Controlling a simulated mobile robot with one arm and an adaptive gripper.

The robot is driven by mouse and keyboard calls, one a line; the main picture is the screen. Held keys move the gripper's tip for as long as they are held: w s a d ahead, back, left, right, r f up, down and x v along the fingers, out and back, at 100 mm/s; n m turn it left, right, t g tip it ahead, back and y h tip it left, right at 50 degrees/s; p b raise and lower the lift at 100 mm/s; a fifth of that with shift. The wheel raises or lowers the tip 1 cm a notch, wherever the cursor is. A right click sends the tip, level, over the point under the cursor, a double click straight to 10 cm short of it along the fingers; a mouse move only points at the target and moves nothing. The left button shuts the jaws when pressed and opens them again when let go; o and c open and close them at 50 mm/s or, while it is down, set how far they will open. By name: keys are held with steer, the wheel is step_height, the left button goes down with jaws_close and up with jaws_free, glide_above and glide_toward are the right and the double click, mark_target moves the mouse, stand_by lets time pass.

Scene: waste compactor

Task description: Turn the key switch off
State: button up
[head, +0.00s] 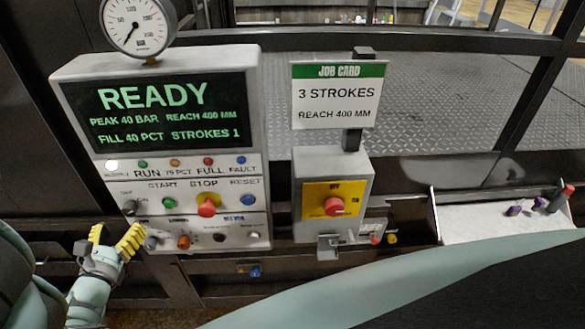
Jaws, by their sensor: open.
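The key switch (130,207) is a small grey part at the left edge of the control panel (255,160), beside small OFF and ON markings. Which way its key points is too small to tell. My gripper (117,238) has yellow finger pads and is open and empty. It is just below and slightly left of the key switch, in front of the panel's lower left corner, and appears apart from the switch. The display (154,110) reads READY, PEAK 40 BAR, REACH 400 MM, FILL 40 PCT, STROKES 1.
Near the switch are a green start button (169,203), a red stop button (207,205), a blue reset button (248,200) and a grey knob (151,242). A red rotary switch (334,206) is on a box to the right, below a job card (335,95). A white tray (480,228) stands far right.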

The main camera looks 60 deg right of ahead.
mark_target(128, 214)
steer(key=b+x, duration=0.1)
steer(key=x, duration=0.3)
steer(key=shift+d+f, duration=0.1)
steer(key=shift+w+d+b, duration=0.4)
steer(key=shift+d, duration=0.15)
jaws_close()
